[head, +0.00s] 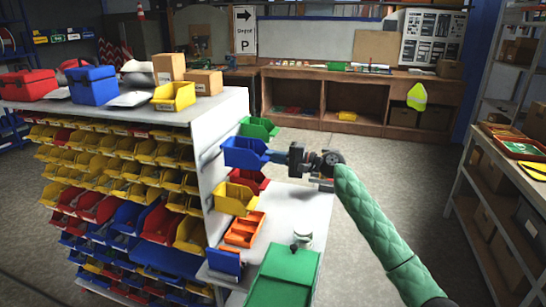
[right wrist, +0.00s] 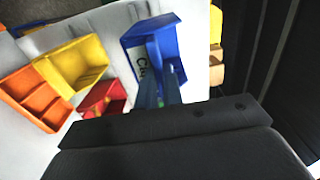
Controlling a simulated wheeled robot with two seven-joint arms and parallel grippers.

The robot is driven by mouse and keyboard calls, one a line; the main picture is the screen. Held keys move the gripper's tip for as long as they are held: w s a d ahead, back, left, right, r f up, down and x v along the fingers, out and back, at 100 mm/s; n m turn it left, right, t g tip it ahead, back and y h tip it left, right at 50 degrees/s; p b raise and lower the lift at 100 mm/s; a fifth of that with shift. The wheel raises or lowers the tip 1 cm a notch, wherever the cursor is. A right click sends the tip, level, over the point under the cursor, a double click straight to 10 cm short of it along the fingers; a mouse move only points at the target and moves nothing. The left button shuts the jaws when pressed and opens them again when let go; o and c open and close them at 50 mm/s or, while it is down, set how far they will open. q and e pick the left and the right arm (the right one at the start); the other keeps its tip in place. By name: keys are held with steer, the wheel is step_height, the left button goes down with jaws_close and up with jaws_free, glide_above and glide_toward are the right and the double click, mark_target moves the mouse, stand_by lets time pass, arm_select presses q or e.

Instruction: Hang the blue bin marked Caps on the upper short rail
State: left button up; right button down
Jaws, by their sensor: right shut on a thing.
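The blue bin (head: 243,153) is in my right gripper (head: 272,156), beside the white end panel (head: 222,115) of the shelf unit. In the right wrist view the same blue bin (right wrist: 168,42) shows a white label with "Ca" readable, the rest hidden. The fingers of my right gripper (right wrist: 160,88) are shut on the bin's near wall. A short dark strip, perhaps the upper short rail (head: 211,156), shows at the panel beside the bin; most of it is hidden. I cannot tell whether the bin touches it. My left gripper is out of view.
A green bin (head: 260,127) is behind the blue one. A red bin (head: 250,181) and a yellow bin (head: 235,198) are below. An orange tray (head: 244,229), a small blue bin (head: 225,262) and a green box (head: 284,278) stand lower. Open floor lies to the right.

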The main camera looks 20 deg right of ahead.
steer(key=shift+x, duration=0.8)
steer(key=shift+w+a+p, duration=0.35)
steer(key=shift+w+a+f, duration=0.15)
steer(key=shift+a, duration=0.05)
steer(key=shift+b+x, duration=0.3)
steer(key=shift+x, duration=0.9)
steer(key=shift+w+a, duration=0.1)
steer(key=shift+a, duration=0.05)
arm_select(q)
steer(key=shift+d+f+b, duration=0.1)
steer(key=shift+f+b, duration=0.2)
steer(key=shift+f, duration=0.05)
arm_select(e)
steer(key=shift+f, duration=0.15)
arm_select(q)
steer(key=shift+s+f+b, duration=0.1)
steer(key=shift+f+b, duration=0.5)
arm_select(e)
steer(key=shift+f, duration=0.75)
